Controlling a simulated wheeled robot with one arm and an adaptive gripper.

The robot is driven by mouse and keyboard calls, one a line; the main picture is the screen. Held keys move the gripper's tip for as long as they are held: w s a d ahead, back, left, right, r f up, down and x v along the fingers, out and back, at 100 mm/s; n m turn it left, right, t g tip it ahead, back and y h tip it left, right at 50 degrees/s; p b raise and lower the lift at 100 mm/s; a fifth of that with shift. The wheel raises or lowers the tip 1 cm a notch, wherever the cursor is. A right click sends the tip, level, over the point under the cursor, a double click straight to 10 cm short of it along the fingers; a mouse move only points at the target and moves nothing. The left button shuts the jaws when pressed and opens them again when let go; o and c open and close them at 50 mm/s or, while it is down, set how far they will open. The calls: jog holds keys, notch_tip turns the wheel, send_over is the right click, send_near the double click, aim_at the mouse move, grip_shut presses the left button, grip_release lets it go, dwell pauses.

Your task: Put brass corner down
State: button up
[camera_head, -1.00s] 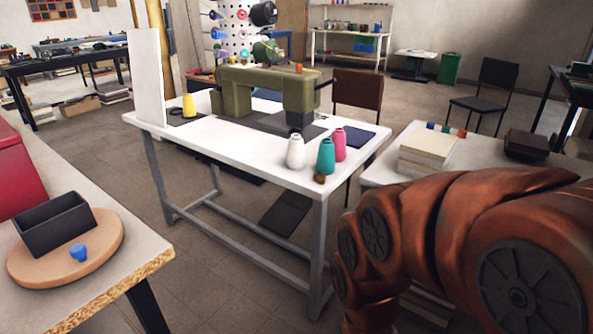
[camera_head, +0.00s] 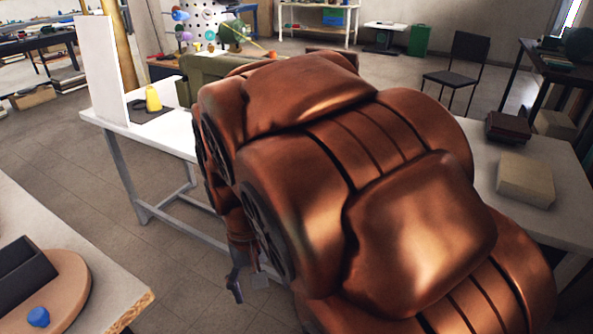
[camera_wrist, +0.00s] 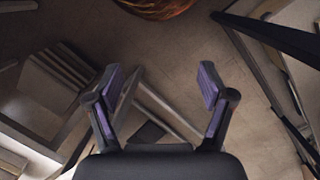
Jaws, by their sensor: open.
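I cannot make out a brass corner in either view now. My gripper (camera_head: 248,282) hangs low in the head view, in front of the white table (camera_head: 160,138) and below its top. In the wrist view my gripper (camera_wrist: 160,86) has its two purple-padded fingers spread wide, with nothing between them but floor and table legs behind. My copper arm covers the middle of the head view and hides the right part of the white table, most of the sewing machine (camera_head: 200,70) and any spools there.
At lower left, a round wooden board (camera_head: 75,290) holds a dark box (camera_head: 22,268) and a blue knob-like piece (camera_head: 38,317). A yellow cone (camera_head: 153,98) and white panel (camera_head: 102,65) stand on the white table. A pale block (camera_head: 525,180) lies on the right table.

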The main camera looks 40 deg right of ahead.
jog(key=w+d+r+m+p, duration=0.3)
jog(key=w+d+m, duration=0.1)
jog(key=w+d, duration=0.25)
jog(key=w+d+r+m+p, duration=0.3)
jog(key=w+d+r, duration=0.15)
jog(key=d, duration=0.25)
jog(key=w+d+m+p, duration=0.2)
jog(key=w+d+p, duration=0.1)
jog(key=d, duration=0.3)
jog(key=w+d+f+m+t+p, duration=0.1)
jog(key=w+d+m+p, duration=0.1)
jog(key=d, duration=0.4)
jog(key=w+d+f+m+t+p, duration=0.1)
jog(key=w+d+m+p, duration=0.2)
jog(key=w+d+p, duration=0.1)
jog(key=shift+w+d+f, duration=0.15)
jog(key=shift+w+d, duration=0.1)
jog(key=shift+d, duration=0.35)
jog(key=shift+w+d+f, duration=0.1)
jog(key=shift+w+d, duration=0.1)
jog(key=shift+d, duration=0.4)
jog(key=shift+f+p, duration=0.6)
jog(key=shift+f, duration=0.7)
jog(key=shift+w+d+f+p, duration=0.2)
jog(key=shift+f+p, duration=0.35)
jog(key=shift+f, duration=0.7)
jog(key=shift+w+d+f+p, duration=0.15)
jog(key=shift+f+p, duration=0.35)
jog(key=shift+f, duration=0.75)
jog(key=shift+a, duration=0.1)
